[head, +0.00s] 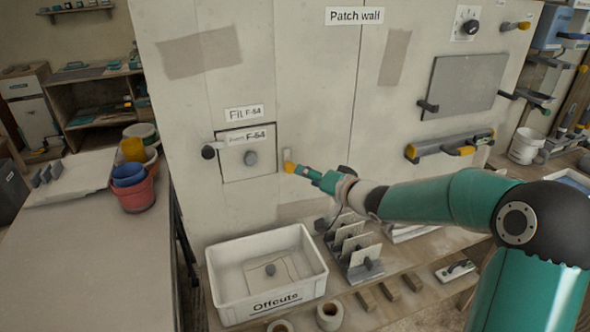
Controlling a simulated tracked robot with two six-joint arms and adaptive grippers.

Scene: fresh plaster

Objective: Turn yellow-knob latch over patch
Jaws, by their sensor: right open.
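A square patch panel (233,170) with a grey knob and an F-54 label sits in the wall under another F-54 label. A dark-knob latch (208,152) is at its left edge. On its right, the yellow-knob latch (287,155) looks upright beside the patch, with its yellow knob (289,168) at the lower end. My right gripper (300,171) comes in from the right with its tips at the yellow knob. It is open; whether it touches or surrounds the knob I cannot tell. My left gripper is not in view.
A white Offcuts crate (262,303) stands below the patch, beside a rack of plates (352,248). A grey board (466,84) and a yellow-ended tool (448,145) are on the wall at right. Red and blue pots (137,195) stand on the left bench.

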